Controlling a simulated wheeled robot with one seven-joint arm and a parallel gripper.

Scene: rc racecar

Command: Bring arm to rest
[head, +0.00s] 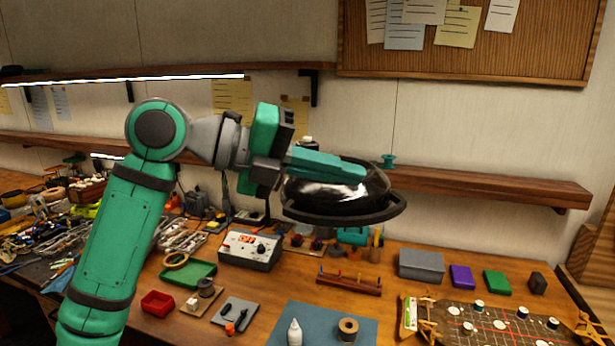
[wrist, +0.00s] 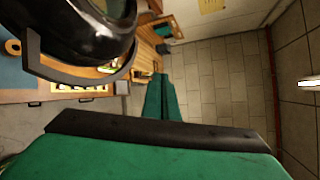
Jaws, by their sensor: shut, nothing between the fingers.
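My gripper (head: 360,172) is raised above the workbench in the head view, its green fingers pointing right. It is shut and empty. In the wrist view its two green fingers (wrist: 164,84) lie together over a view of the tiled floor. A glossy black dome (head: 335,192) with a dark rim is right by the fingers in the head view; they overlap its upper part. The dome also fills the upper left of the wrist view (wrist: 85,28), to the left of the fingers. I cannot tell whether they touch.
The wooden workbench (head: 305,285) below is crowded. It holds a control box (head: 250,250), a green tray (head: 188,275), a grey box (head: 421,265) and a patterned board (head: 490,325). A wooden shelf (head: 480,187) runs along the wall behind my gripper. Bare wall shows above it.

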